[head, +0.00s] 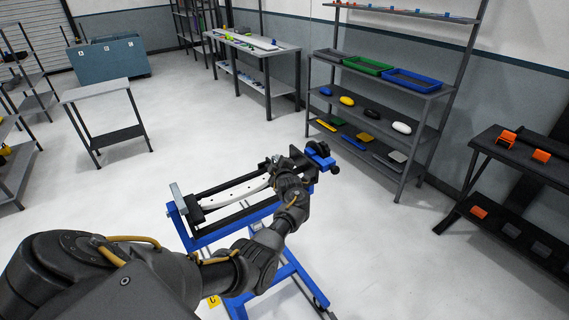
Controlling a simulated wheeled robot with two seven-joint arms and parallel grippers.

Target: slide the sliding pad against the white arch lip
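The white arch lip (236,194) is a long, curved white strip lying in a black clamping frame on a blue stand (206,236). My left arm comes in from the left, and its gripper (279,167) is over the right end of the strip. The fingers are small and dark there, and the wrist partly covers them, so I cannot tell whether they are open or shut. I cannot make out a sliding pad at the gripper. My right gripper is not in view.
A grey shelf rack (420,140) with trays and coloured pads, including a yellow pad (347,101) and a white pad (401,128), stands right of the stand. A black table (520,158) holds orange items. A small grey table (95,92) stands back left. Open floor surrounds the stand.

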